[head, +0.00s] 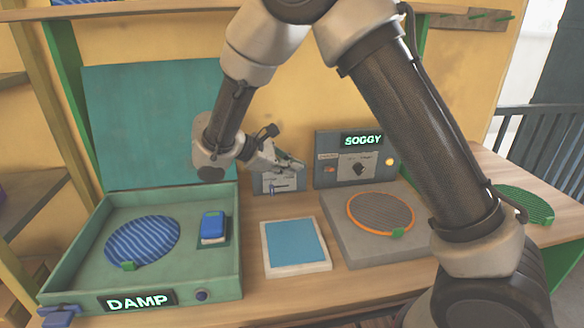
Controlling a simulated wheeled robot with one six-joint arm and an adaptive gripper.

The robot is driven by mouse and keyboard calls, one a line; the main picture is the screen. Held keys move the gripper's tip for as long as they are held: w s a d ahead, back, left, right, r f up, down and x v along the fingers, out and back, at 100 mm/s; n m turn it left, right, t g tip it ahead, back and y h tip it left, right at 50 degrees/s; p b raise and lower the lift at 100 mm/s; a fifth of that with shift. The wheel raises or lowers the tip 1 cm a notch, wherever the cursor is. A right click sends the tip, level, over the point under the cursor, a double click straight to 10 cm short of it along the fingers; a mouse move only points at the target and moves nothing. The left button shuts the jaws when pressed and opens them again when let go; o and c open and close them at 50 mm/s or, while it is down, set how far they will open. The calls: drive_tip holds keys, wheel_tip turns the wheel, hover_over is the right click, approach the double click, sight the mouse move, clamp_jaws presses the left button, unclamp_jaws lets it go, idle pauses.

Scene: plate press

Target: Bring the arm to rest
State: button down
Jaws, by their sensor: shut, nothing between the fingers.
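My gripper (292,164) is shut and empty. It hangs in the air at the middle of the view, in front of a small grey panel (279,183) with a slider, and partly covers it. I cannot tell whether it touches the panel. My arm arches from the lower right over the workbench and bends down to the gripper.
An open teal box (60,272) labelled DAMP holds a blue striped disc (142,242) and a blue block (213,225). A blue-topped pad (294,243) lies mid-bench. A SOGGY control box (340,173) stands behind an orange-rimmed disc (381,213). A green disc (524,203) lies right.

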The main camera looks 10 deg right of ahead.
drive_tip(key=s+d+g, duration=0.1)
drive_tip(key=s, duration=0.1)
drive_tip(key=s+d+f+m+g+y, duration=0.1)
drive_tip(key=s, duration=0.2)
drive_tip(key=s+d+m+g+y, duration=0.1)
drive_tip(key=s+d, duration=0.1)
drive_tip(key=shift+s+f, duration=0.4)
drive_tip(key=s+d+r+m+t+y, duration=0.2)
drive_tip(key=s+d+r+m+y, duration=0.2)
drive_tip(key=s+d+r+m, duration=0.2)
drive_tip(key=s+d+r+m+t+y, duration=0.1)
drive_tip(key=s+d+r+m+y, duration=0.3)
drive_tip(key=s+d+r+m, duration=0.3)
drive_tip(key=s+d+r, duration=0.3)
drive_tip(key=s+d, duration=0.3)
drive_tip(key=d, duration=0.1)
drive_tip(key=shift+d+m+t+y, duration=0.15)
drive_tip(key=shift+m+t+y, duration=0.15)
drive_tip(key=shift+t, duration=0.1)
